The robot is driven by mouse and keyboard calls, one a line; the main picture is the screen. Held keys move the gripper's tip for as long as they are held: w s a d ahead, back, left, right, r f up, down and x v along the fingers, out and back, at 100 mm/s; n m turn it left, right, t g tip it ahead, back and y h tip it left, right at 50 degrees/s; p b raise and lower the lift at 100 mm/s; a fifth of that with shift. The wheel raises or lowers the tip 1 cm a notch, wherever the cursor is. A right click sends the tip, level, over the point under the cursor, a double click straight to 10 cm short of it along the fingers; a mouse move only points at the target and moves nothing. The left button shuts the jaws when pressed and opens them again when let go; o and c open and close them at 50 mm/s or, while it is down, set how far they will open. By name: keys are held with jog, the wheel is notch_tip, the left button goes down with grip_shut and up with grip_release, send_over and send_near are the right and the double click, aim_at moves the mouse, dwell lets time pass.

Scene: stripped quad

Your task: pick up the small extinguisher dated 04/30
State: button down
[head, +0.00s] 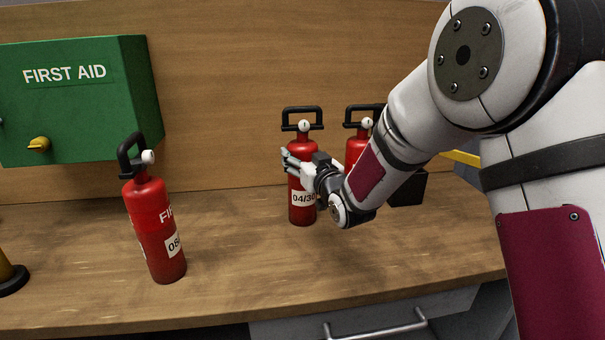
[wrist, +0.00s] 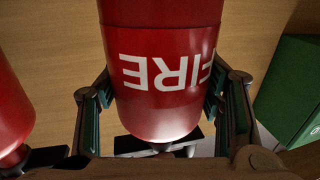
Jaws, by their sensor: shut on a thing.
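The small red extinguisher dated 04/30 (head: 302,214) stands upright toward the back of the wooden counter, with a black handle and a white gauge on top. My gripper (head: 298,164) is shut on its body above the date label. In the wrist view my gripper (wrist: 160,104) has a finger on each side of the extinguisher (wrist: 160,75), whose FIRE lettering appears upside down. I cannot tell whether its base is touching the counter. My fingers hide part of its front in the head view.
A second red extinguisher (head: 356,147) stands close on the right, partly behind my arm. A third (head: 158,245), its label starting 08, stands at front left. A green first aid box (head: 75,110) is at the back left. A black object (head: 408,190) sits right of my wrist.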

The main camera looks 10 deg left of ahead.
jog(key=shift+r, duration=0.3)
